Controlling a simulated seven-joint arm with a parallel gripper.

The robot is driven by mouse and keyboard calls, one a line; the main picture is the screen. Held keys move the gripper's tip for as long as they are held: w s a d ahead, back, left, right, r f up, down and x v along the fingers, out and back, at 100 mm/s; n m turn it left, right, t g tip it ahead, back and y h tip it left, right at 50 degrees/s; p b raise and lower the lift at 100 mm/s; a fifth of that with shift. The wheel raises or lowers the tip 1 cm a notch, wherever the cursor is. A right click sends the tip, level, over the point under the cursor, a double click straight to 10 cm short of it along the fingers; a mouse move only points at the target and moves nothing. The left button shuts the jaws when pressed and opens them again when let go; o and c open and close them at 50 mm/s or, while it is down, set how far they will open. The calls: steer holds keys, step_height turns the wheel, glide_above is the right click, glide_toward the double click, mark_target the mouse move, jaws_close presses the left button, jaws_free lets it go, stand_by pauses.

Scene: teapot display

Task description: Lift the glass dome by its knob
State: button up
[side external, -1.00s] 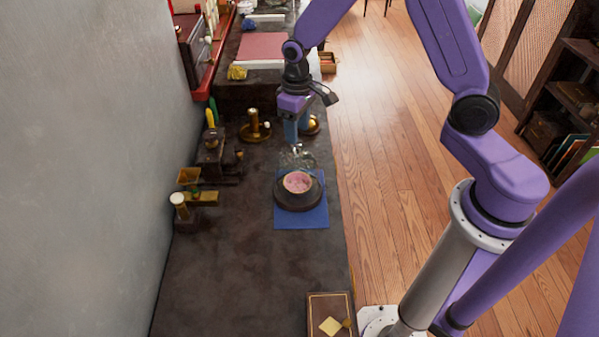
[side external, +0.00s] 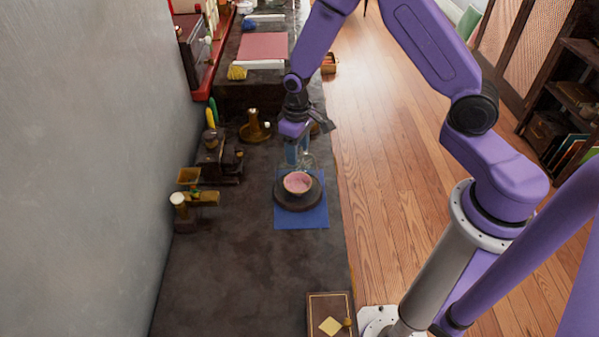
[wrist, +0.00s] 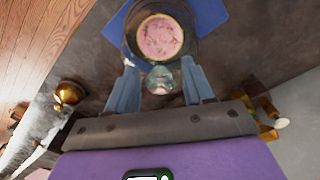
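A clear glass dome (side external: 308,160) with a round knob shows faintly over a dark round base. A bowl with pink contents (side external: 297,183) sits on the base, which rests on a blue mat (side external: 314,221). My gripper (side external: 297,163) points down at the knob, its blue fingers low beside the glass. In the wrist view the glass knob (wrist: 159,81) is between the two spread fingers (wrist: 159,66), with a visible gap on each side. My gripper is open. The dome's wall is hard to make out, and the fingers partly hide the glass in the side view.
Brass and dark wooden items (side external: 212,158) stand along the wall at left. A brass stand (side external: 255,127) is behind. A dark box with a gold diamond (side external: 330,315) lies at the front right edge. The counter's front left is clear.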

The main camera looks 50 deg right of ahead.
steer(key=shift+s, duration=0.1)
steer(key=c, duration=0.8)
steer(key=shift+o, duration=0.2)
steer(key=shift+r, duration=0.1)
jaws_close()
steer(key=shift+r, duration=4.45)
steer(key=shift+a, duration=0.15)
